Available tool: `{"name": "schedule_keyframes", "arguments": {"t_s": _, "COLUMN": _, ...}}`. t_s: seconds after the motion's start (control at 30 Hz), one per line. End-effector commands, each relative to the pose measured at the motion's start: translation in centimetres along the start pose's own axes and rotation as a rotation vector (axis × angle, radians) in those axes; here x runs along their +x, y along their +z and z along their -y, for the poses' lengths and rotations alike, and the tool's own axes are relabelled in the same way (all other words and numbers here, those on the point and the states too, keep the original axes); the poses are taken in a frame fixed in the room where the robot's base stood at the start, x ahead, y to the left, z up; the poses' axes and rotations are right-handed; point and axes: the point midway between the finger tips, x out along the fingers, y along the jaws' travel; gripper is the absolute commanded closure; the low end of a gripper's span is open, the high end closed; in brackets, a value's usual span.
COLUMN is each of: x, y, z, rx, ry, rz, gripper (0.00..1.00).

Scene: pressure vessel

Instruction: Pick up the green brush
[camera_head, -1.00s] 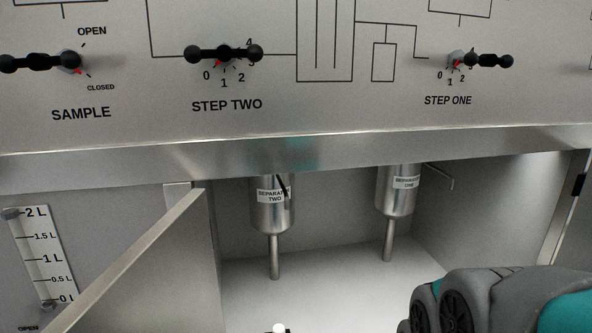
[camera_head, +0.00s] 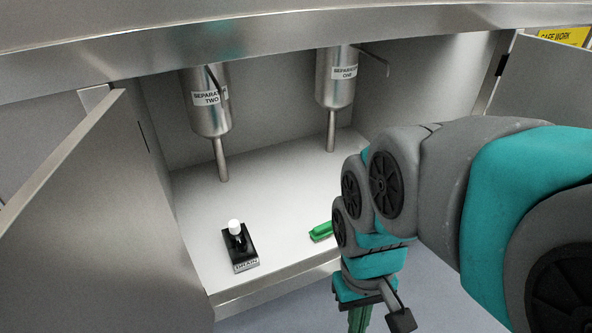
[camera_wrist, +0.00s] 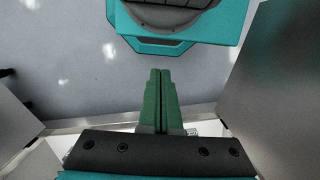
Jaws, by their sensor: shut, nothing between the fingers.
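The green brush (camera_head: 321,231) lies on the white cabinet floor near its front edge, in the head view. My arm hides its right part. My gripper (camera_head: 359,320) hangs below the wrist, in front of and lower right of the brush, outside the cabinet edge. Its lower end is cut off by the frame. In the wrist view its green fingers (camera_wrist: 160,76) are pressed together, with nothing between them. The brush does not show in the wrist view.
A black drain valve (camera_head: 238,245) with a white knob stands left of the brush. Separator two (camera_head: 210,100) and separator one (camera_head: 335,78) hang above, with pipes pointing down. An open door (camera_head: 95,215) is at left, another (camera_head: 550,80) at right. The cabinet floor between is clear.

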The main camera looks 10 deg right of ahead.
Motion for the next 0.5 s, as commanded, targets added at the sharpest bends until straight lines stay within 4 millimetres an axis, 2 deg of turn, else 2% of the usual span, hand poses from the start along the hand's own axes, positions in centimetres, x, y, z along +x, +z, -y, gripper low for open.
{"name": "schedule_keyframes", "arguments": {"t_s": 0.2, "x": 0.0, "y": 0.0, "z": 0.0, "rx": 0.0, "ry": 0.0, "rz": 0.0, "gripper": 0.98}}
{"name": "schedule_keyframes", "arguments": {"t_s": 0.37, "x": 0.2, "y": -0.6, "z": -0.4, "rx": -0.024, "ry": 0.02, "rz": 0.016, "gripper": 0.8}}
{"name": "schedule_keyframes", "arguments": {"t_s": 0.5, "x": 0.5, "y": -2.6, "z": -1.9, "rx": -0.1, "ry": 0.09, "rz": 0.057, "gripper": 0.64}}
